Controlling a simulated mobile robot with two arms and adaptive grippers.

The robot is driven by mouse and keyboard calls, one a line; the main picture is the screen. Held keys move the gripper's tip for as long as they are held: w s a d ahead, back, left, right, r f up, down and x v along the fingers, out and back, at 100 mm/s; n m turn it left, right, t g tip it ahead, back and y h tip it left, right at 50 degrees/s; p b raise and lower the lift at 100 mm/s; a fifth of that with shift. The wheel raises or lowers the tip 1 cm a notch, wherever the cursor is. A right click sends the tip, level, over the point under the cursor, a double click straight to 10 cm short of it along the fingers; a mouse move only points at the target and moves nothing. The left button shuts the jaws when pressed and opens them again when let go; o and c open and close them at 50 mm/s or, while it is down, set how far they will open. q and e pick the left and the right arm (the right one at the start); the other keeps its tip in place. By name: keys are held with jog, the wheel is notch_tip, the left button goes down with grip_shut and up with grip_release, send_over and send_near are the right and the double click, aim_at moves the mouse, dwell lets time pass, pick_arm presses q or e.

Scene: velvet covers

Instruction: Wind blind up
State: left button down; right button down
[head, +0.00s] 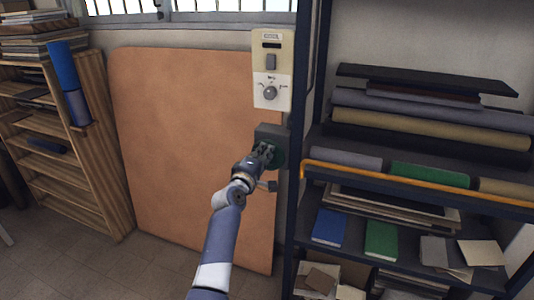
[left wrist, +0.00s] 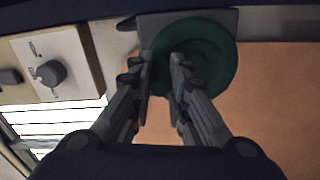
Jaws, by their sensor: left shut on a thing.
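A round dark green winder wheel (head: 279,159) sits on a dark grey wall bracket (head: 268,130) below a cream control box. In the left wrist view the green wheel (left wrist: 217,45) lies at the top middle, behind the fingertips. My left gripper (head: 266,151) is at the wheel and covers part of it in the head view. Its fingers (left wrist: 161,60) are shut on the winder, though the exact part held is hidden. A barred window (head: 220,8) shows at the top edge; I cannot make out the blind. My right gripper is not in view.
The cream control box (head: 272,68) has a switch and a knob. A dark shelf rack (head: 310,110) with rolls and books stands close on the right. A large orange-brown board (head: 180,140) leans behind my arm. A wooden shelf (head: 100,175) stands left.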

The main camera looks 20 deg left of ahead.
pick_arm(q)
jog(key=shift+a+r+n, duration=0.3)
jog(key=shift+a+n, duration=0.15)
jog(key=shift+n, duration=0.55)
jog(key=c, duration=1.5)
grip_release()
jog(key=shift+c, duration=0.2)
jog(key=shift+o, duration=0.3)
jog(key=shift+f, duration=0.15)
